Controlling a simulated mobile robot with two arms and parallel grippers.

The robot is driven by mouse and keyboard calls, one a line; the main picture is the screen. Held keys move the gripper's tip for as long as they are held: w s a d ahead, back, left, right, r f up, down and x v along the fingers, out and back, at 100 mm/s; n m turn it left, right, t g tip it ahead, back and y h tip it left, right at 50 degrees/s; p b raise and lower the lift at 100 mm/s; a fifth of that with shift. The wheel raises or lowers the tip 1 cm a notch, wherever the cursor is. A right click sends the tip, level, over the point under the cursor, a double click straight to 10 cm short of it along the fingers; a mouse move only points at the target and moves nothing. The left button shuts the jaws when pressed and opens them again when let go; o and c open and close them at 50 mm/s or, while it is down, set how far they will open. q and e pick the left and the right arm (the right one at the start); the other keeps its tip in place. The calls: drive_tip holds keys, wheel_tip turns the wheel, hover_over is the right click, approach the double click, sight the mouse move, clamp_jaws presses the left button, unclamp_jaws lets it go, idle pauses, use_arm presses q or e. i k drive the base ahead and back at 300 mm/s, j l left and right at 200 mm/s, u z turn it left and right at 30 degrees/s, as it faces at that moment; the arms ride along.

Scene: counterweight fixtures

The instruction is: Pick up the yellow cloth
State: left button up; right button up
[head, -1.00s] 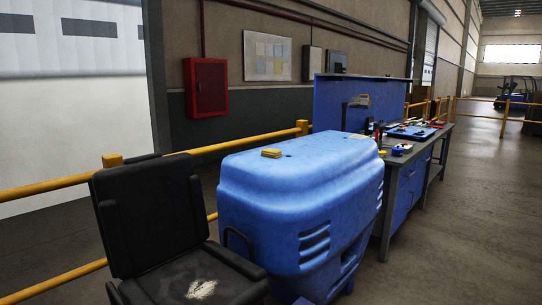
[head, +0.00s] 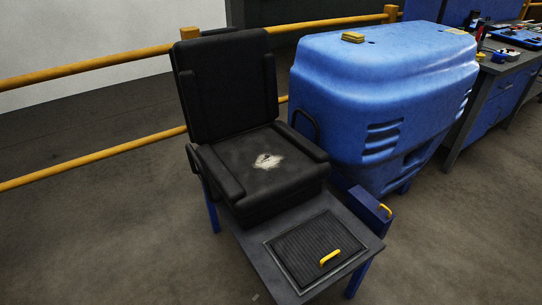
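A small yellow folded cloth (head: 353,37) lies flat on top of the large blue rounded housing (head: 385,70), near its left end. Nothing covers the cloth. Neither of my grippers shows in the head view.
A black seat (head: 228,110) with a worn pale patch stands left of the housing on a dark platform (head: 348,215) with a yellow-handled hatch (head: 312,252). A yellow railing (head: 95,66) runs behind. A workbench (head: 497,85) with tools stands at the right. Floor in front is clear.

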sight(350, 36)
drive_tip(key=z, duration=1.05)
drive_tip(key=i+l+z, duration=0.25)
drive_tip(key=i+z, duration=0.15)
drive_tip(key=i, duration=0.25)
drive_tip(key=i+z, duration=0.35)
drive_tip(key=i, duration=2.5)
drive_tip(key=i+l+u, duration=0.1)
drive_tip(key=i+u, duration=0.2)
drive_tip(key=i, duration=0.15)
drive_tip(key=i+l+u, duration=0.3)
drive_tip(key=i, duration=0.15)
drive_tip(key=i+l+u, duration=0.35)
drive_tip(key=j+u, duration=0.1)
drive_tip(key=u, duration=2.35)
drive_tip(key=l, duration=0.05)
